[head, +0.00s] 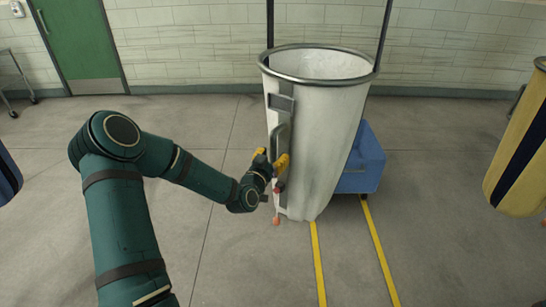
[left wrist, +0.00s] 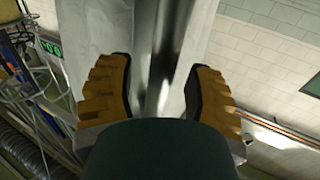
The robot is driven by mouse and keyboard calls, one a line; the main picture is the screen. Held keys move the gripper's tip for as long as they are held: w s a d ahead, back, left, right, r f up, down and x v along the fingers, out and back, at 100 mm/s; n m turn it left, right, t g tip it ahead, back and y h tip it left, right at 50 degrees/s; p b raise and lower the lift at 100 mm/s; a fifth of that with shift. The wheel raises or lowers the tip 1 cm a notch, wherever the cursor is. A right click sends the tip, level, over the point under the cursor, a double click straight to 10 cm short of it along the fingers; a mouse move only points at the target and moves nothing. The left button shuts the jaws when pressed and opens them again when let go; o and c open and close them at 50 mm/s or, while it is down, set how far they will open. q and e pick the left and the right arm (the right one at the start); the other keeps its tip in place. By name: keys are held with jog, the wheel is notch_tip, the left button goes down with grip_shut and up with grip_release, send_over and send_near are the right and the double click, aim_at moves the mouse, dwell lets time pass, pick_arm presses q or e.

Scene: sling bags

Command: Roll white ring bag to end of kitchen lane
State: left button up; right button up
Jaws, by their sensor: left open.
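The white ring bag (head: 325,130) hangs upright in the middle of the head view, with a metal ring around its open top. A grey handle (head: 280,148) is on its left side. My left gripper (head: 271,163) is at the handle's lower part, with yellow fingers. In the left wrist view the open fingers (left wrist: 162,95) stand on either side of a grey metal bar (left wrist: 165,50), with gaps visible. The white bag surface (left wrist: 95,30) shows behind. I cannot tell whether a finger touches the handle. My right gripper is not in view.
A blue box-like base (head: 362,165) stands behind the bag's right side. Yellow floor lines (head: 379,250) run toward the front. A yellow and dark bag (head: 522,150) hangs at the right edge, a dark blue one (head: 8,178) at the left edge. A green door (head: 78,40) is at the back left.

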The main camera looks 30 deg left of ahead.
pick_arm(q)
jog(key=shift+c, duration=0.3)
grip_shut()
jog(key=shift+w+a+b, duration=0.1)
jog(key=shift+a+b, duration=0.6)
jog(key=shift+a, duration=0.5)
jog(key=shift+o, duration=0.3)
grip_release()
jog(key=s+d, duration=0.1)
jog(key=s, duration=1.1)
jog(key=shift+d, duration=0.35)
